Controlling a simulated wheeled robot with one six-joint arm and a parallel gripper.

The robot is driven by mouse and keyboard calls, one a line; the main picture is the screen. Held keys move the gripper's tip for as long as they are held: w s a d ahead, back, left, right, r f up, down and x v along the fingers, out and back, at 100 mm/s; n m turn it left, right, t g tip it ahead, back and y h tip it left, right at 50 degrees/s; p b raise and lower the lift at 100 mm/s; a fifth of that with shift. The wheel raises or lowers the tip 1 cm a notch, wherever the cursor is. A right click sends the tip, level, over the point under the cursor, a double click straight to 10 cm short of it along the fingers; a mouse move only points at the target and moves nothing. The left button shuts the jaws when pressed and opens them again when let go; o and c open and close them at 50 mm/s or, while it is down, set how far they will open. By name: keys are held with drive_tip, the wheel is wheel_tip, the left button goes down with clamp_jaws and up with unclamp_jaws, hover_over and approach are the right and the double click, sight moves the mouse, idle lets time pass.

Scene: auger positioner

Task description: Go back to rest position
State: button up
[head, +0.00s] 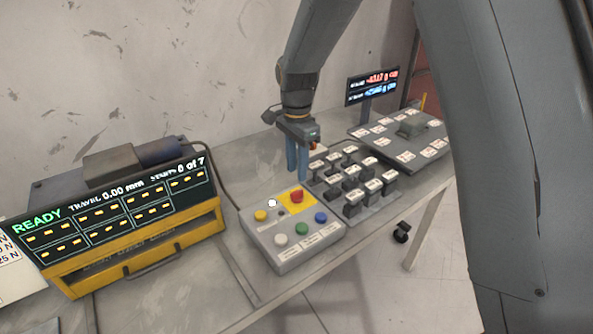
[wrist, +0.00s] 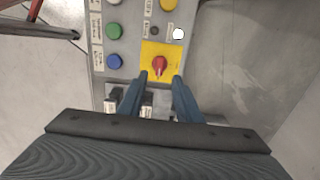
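The red knob (wrist: 160,66) shows just beyond the fingertips. I cannot tell whether the fingers touch the box. My arm reaches in from above and is bent well away from my body.
Left is a yellow-framed display unit (head: 130,252) reading READY, travel 0.00 mm. Right of the button box is a block of black switches (head: 352,182). Behind it stand a small readout (head: 371,86) and a grey labelled panel (head: 400,135). The table's front right is bare.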

drive_tip(key=shift+d, duration=0.1)
drive_tip(key=s+d+r+n, duration=0.1)
drive_tip(key=s+d+n, duration=0.4)
drive_tip(key=s+d, duration=0.3)
drive_tip(key=s+d+r+n+t, duration=0.1)
drive_tip(key=s+d+n, duration=0.5)
drive_tip(key=s, duration=0.9)
drive_tip(key=d, duration=0.3)
drive_tip(key=shift+d+r, duration=0.1)
drive_tip(key=shift+r, duration=0.05)
